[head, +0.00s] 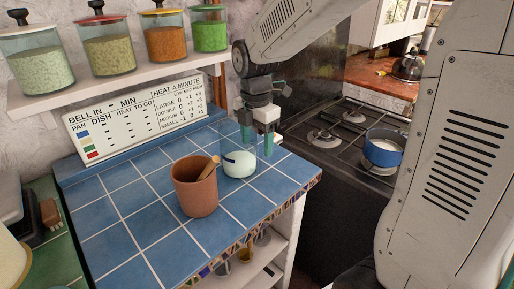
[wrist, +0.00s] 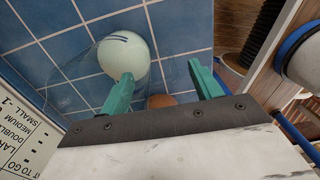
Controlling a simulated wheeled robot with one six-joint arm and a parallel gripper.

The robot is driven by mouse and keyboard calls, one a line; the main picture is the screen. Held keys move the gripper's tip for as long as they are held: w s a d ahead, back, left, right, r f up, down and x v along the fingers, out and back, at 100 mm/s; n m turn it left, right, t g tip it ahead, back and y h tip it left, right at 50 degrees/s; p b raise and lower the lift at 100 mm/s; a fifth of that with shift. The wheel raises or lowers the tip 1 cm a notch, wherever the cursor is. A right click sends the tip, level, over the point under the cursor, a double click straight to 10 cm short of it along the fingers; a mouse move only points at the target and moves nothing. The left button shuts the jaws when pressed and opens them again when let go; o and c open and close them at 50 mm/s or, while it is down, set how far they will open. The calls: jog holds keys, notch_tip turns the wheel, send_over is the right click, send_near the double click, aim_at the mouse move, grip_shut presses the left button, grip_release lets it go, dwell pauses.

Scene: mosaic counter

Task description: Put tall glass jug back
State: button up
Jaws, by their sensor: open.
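The tall glass jug (head: 239,163) is clear, with white liquid in its lower part and a blue mark on it. It stands upright on the blue tiled counter (head: 120,235). My gripper (head: 258,147) is open at the right side of the jug, with teal fingers pointing down. In the wrist view, one finger of my gripper (wrist: 165,82) overlaps the jug (wrist: 124,58) and the other is to its right. I cannot tell whether the overlapping finger is inside the glass or in front of it.
A terracotta pot (head: 196,190) with a wooden utensil stands just left of the jug. Several filled jars line the shelf (head: 120,92) above a lettered board (head: 136,116). A blue pan (head: 384,149) sits on the stove at right. The counter's left part is clear.

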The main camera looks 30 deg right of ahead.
notch_tip(320, 180, up, 8)
jog(key=shift+r, duration=0.55)
jog(key=shift+s+r, duration=0.15)
jog(key=shift+r, duration=0.1)
jog(key=s+f+m+t, duration=0.1)
jog(key=s+f+m, duration=0.2)
jog(key=s+m, duration=1.8)
jog(key=shift+s+d+f+m+t, duration=0.15)
jog(key=shift+s+d+m+t, duration=0.2)
jog(key=shift+s, duration=0.8)
